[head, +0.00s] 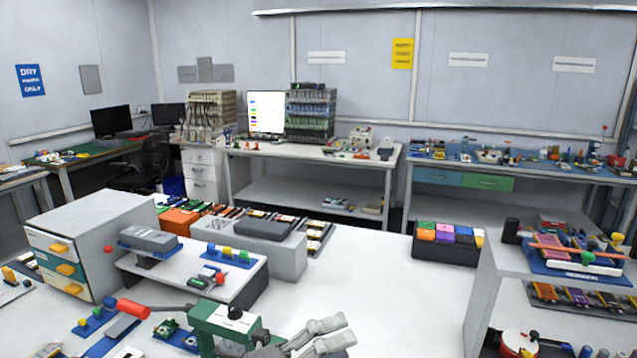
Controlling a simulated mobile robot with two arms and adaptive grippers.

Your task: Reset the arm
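My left gripper (348,329) shows at the bottom centre of the head view. Its two grey fingers point right and slightly up, with a gap between the tips, and nothing shows between them. Its rear part is partly hidden beside a green press-like device (222,318) with a red handle, and the lower part is cut off by the frame edge. I cannot tell whether the gripper touches the device. My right gripper is not in view.
A white bench (385,300) is clear right of the fingers. A drawer cabinet (105,240) and a low stand (235,283) are at left. A black bin of coloured blocks (446,254) is behind, and a shelf unit (495,275) at right.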

